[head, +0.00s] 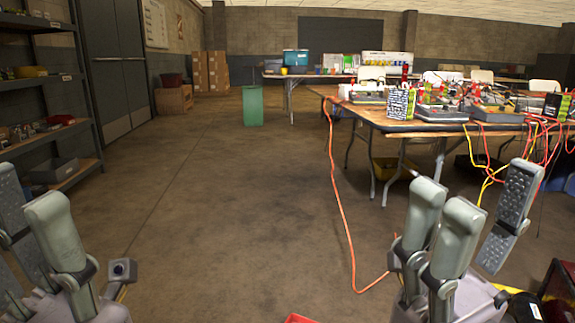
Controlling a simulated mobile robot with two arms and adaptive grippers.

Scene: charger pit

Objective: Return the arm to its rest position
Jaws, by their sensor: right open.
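My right gripper (482,190) is at the lower right, fingers pointing up. Its grey-green fingers stand apart from the textured finger on the right, and nothing is between them. My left gripper (27,195) is at the lower left, partly cut off by the picture's edge. Its fingers also stand apart, with no object seen between them. Both grippers appear in front of the floor, and the right one overlaps the view below the work table (420,125).
Chargers, batteries and red and yellow cables crowd the work table. An orange cord (340,205) hangs from it onto the floor. A metal shelf (60,172) stands at left, a green bin (252,106) farther back. A red-black object (557,290) is lower right. The middle floor is mostly clear.

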